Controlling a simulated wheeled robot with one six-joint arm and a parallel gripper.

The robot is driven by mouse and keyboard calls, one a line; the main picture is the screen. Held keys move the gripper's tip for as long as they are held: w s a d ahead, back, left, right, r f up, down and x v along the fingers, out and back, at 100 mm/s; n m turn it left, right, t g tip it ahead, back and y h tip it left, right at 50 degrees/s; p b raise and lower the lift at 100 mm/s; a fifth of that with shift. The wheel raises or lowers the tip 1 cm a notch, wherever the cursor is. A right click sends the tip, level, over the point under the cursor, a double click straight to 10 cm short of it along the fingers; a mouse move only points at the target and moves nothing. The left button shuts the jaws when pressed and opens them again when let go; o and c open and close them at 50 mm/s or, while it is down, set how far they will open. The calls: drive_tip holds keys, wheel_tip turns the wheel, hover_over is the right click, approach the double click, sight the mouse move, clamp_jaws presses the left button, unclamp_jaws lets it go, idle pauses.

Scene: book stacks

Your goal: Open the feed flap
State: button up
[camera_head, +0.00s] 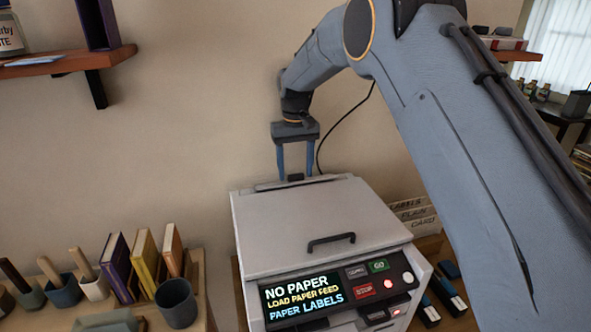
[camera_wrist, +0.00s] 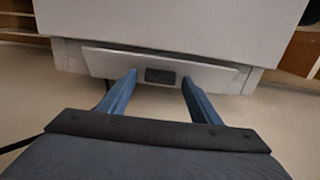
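A white printer (camera_head: 300,219) stands on a low surface, with a black handle on its flat lid. Its front display reads "NO PAPER, LOAD PAPER FEED, PAPER LABELS". The feed flap (camera_wrist: 215,77) is a pale panel at the printer's back edge, with a dark tab (camera_wrist: 160,76) at its middle; it looks closed or nearly so. My gripper (camera_head: 296,177) reaches down at the back of the printer. In the wrist view its two blue fingers (camera_wrist: 158,90) are open, one on each side of the dark tab. Whether they touch the flap I cannot tell.
Books (camera_head: 144,262) and cups stand on a surface at left. Labelled paper holders (camera_head: 412,212) are right of the printer, partly behind my arm. A wall shelf (camera_head: 70,62) is at upper left. A black cable (camera_head: 345,117) runs behind the printer.

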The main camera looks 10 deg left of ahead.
wheel_tip(320, 180, up, 8)
drive_tip(key=b, duration=0.3)
drive_tip(key=shift+f, duration=0.15)
idle(0.3)
wheel_tip(320, 180, up, 9)
drive_tip(key=p, duration=0.9)
hover_over(294, 183)
drive_tip(key=shift+w, duration=0.3)
